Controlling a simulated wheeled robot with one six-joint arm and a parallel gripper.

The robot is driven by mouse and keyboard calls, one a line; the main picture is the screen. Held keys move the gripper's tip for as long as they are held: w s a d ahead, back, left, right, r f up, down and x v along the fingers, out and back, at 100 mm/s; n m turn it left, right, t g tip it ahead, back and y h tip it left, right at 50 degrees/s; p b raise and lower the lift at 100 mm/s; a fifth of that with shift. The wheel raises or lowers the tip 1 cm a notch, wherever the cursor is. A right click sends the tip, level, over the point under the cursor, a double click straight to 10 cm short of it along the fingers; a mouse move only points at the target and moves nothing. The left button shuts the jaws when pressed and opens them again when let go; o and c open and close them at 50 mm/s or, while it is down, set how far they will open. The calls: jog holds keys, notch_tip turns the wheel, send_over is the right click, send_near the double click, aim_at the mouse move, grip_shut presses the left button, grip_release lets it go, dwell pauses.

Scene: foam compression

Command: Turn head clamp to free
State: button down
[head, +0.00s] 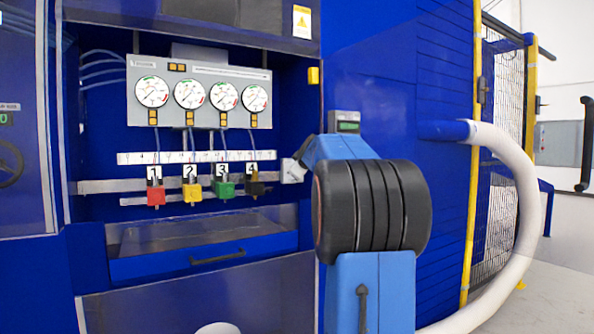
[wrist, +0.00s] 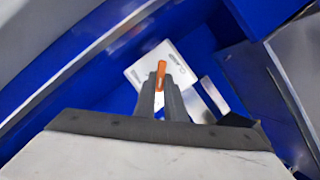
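In the wrist view an orange lever (wrist: 161,72) stands in front of a white labelled plate (wrist: 166,62); I take the lever to be the head clamp's handle. My gripper (wrist: 161,82) reaches it with two dark grey fingers. The lever's end lies between the fingertips, with no clear gap on either side. I cannot tell whether the fingers press on it. In the head view my blue and black arm hides the gripper and the lever. A small pale piece (head: 292,171) shows just left of my arm; I cannot tell what it is.
In the blue machine's bay hang red (head: 156,197), yellow (head: 192,191), green (head: 225,189) and black (head: 255,187) clamps. A gauge panel (head: 200,110) is above them. Below is a drawer (head: 205,265). A thick white hose (head: 532,190) curves at the right.

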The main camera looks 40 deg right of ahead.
jog(key=shift+d+r+m+y, duration=0.1)
jog(key=shift+d+m+y, duration=0.05)
jog(key=shift+m+y, duration=0.7)
jog(key=c, duration=1.8)
grip_release()
jog(key=shift+s, duration=0.15)
jog(key=v, duration=1.7)
jog(key=shift+a, duration=0.25)
